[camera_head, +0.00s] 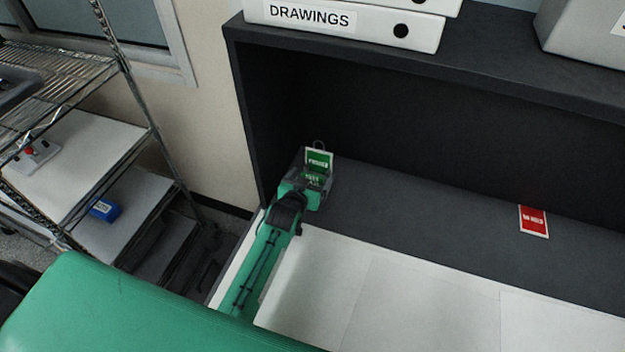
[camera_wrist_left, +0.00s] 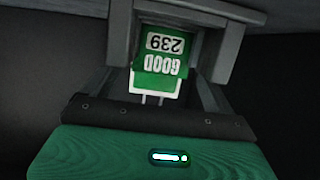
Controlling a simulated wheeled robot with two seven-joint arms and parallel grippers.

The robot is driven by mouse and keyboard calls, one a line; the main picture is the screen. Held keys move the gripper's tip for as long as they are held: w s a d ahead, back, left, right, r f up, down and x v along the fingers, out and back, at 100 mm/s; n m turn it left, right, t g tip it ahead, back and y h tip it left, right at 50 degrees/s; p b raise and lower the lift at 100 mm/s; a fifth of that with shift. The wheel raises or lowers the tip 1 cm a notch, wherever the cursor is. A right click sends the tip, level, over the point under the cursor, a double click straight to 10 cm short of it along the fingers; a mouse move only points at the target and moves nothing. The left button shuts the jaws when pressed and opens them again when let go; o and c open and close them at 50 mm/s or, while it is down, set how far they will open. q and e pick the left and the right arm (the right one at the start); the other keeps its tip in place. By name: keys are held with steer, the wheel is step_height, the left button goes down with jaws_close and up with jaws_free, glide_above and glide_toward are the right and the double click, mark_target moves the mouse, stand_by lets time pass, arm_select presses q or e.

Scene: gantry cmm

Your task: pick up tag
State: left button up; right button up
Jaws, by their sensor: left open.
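A green tag (camera_head: 319,160) with white lettering stands at the back left of the dark bench surface, by the left end of the black shelf unit. In the left wrist view a green tag (camera_wrist_left: 160,66) shows upside down, reading "GOOD" and "239". My left gripper (camera_head: 314,178) has reached over the white sheets to this tag. In the left wrist view its fingers (camera_wrist_left: 178,45) are open, one on each side of the tag, with gaps between. The lower part of the tag in the head view is partly hidden by the gripper. My right gripper is not in view.
A red tag (camera_head: 533,221) lies on the dark surface at right. White sheets (camera_head: 400,305) cover the front. A "DRAWINGS" binder (camera_head: 345,22) lies on the shelf top. A wire rack (camera_head: 85,150) with a blue box (camera_head: 104,210) stands at left. The middle bench is clear.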

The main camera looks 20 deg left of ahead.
arm_select(q)
steer(key=shift+c, duration=0.4)
steer(key=c, duration=1)
step_height(320, 180, up, 20)
steer(key=shift+r+b, duration=0.1)
steer(key=shift+b, duration=0.6)
